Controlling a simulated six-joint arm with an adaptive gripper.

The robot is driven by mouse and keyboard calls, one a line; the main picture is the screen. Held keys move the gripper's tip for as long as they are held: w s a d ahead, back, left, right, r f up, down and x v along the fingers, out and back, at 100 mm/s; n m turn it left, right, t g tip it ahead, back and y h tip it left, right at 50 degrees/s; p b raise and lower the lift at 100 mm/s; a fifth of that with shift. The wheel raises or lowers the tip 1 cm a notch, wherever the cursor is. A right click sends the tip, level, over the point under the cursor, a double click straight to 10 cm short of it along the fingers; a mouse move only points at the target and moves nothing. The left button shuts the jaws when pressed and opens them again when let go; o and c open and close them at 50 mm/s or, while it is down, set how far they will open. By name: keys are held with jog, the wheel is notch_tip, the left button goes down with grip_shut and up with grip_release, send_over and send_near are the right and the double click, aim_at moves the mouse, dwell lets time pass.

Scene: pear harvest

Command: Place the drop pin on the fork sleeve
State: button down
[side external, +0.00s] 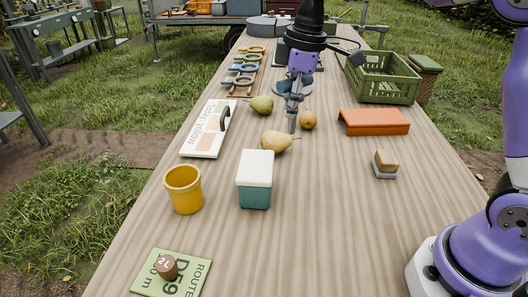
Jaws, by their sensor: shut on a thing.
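My gripper (296,92) is at the far middle of the table, pointing down, in the side external view. It is shut on a slim grey upright thing (292,124), which I take to be the drop pin. Its lower end is close to the pears; whether it touches the table I cannot tell. I cannot name the fork sleeve with certainty. An orange ridged piece (374,121) lies to the right of my gripper, apart from it, and may be the sleeve. The fingertips are small and partly merge with a blue-grey round thing behind them.
Pears (262,105) lie close around the held thing. A green crate (381,83) stands at back right. A lidded teal box (255,185), yellow cup (184,190), white board (209,130), small block (385,163) and route card (151,284) stand nearer.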

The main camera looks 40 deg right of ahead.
jog(key=w+d+r+m+h, duration=0.1)
jog(key=w+d+m, duration=0.1)
jog(key=d+m, duration=1)
jog(key=m+h, duration=0.1)
jog(key=m, duration=0.4)
send_over(377, 120)
notch_tip(377, 120, down, 6)
jog(key=shift+f, duration=2.05)
jog(key=shift+f, duration=0.15)
jog(key=shift+c, duration=2.3)
grip_release()
